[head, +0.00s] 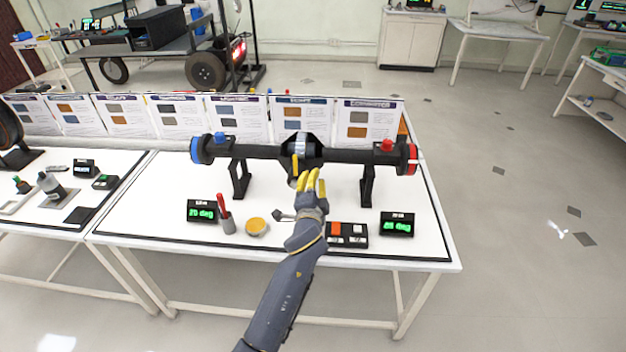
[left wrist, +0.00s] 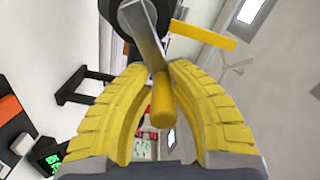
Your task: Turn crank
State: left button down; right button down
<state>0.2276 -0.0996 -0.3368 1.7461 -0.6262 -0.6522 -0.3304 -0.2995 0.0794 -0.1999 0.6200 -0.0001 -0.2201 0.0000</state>
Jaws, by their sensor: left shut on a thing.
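The black axle rig (head: 262,153) stands on two black supports, with a blue hub (head: 196,150) at its left end and a red hub (head: 412,157) at its right. At its centre is a round housing with a silver band (head: 300,145). In the left wrist view a silver crank arm (left wrist: 138,18) comes down to a yellow crank handle (left wrist: 162,102). My left gripper (head: 312,178) is in front of the housing, its yellow fingers shut around that handle (left wrist: 161,72). The fingers hide part of the crank in the head view. My right gripper is out of view.
Two green-lit displays, left (head: 201,211) and right (head: 397,224), stand near the table's front. A red-handled tool in a grey cup (head: 228,226), an amber dish (head: 256,227) and a black tray (head: 353,241) lie between them. Information cards (head: 240,118) line the back.

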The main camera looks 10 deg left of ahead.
pick_arm(q)
jog(key=shift+a, duration=0.1)
jog(key=c, duration=1.3)
grip_release()
jog(key=s, duration=1.2)
jog(key=shift+d, duration=0.3)
